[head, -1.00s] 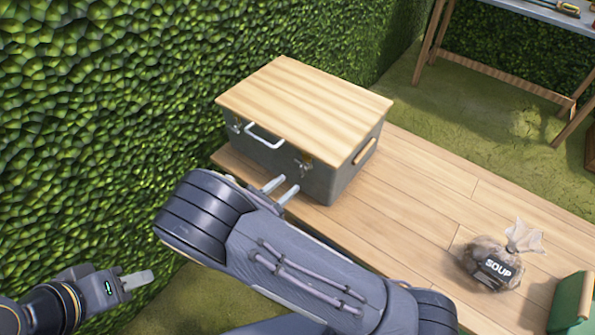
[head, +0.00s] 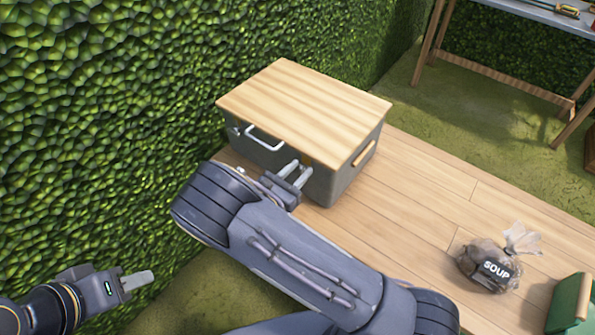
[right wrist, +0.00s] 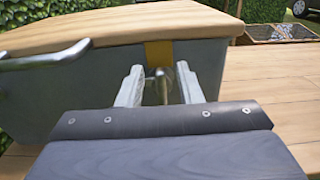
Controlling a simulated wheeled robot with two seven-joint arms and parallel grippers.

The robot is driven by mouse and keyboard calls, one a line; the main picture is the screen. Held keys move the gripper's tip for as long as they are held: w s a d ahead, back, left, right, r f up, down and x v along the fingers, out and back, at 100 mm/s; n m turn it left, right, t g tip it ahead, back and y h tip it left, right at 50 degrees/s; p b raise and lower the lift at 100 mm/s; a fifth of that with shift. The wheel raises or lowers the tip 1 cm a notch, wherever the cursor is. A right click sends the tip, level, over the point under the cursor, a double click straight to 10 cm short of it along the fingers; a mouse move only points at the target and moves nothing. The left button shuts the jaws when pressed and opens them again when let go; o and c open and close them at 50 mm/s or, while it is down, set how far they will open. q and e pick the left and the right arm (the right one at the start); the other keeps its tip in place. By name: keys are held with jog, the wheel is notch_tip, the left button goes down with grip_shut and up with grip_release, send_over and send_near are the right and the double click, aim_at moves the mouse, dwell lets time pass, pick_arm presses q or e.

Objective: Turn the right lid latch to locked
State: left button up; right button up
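The grey box (head: 344,182) with a pale wooden lid (head: 305,105) stands on the wooden bench, its lid down. My right gripper (head: 297,172) is at the box's front, over the right lid latch. In the right wrist view, the two fingers (right wrist: 158,85) stand apart on either side of the latch (right wrist: 160,80), a metal piece below a brass-coloured plate. Contact with the latch cannot be made out, nor can its turn position. The left latch (head: 236,130) shows beside the front handle. My left gripper (head: 138,281) is far from the box, at lower left.
The box's metal front handle (head: 264,138) is just left of my right gripper. A bag marked SOUP (head: 490,266) and a green object (head: 572,302) are at the right of the bench (head: 420,200). The bench between is clear. A hedge stands behind the box.

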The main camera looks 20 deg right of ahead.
grip_shut()
jog(key=shift+s+f, duration=0.1)
jog(key=shift+f, duration=0.1)
jog(key=shift+s+f+m+b, duration=0.15)
jog(key=shift+m+b, duration=0.75)
jog(key=shift+b, duration=0.1)
jog(key=m+b, duration=0.5)
jog(key=b, duration=0.1)
jog(key=f+m+b, duration=0.1)
jog(key=m+b, duration=0.4)
jog(key=s+m+b, duration=0.1)
jog(key=m+b, duration=0.5)
jog(key=shift+d+f+b, duration=0.25)
jog(key=shift+d+b, duration=0.1)
jog(key=shift+d, duration=0.05)
jog(key=shift+r, duration=0.1)
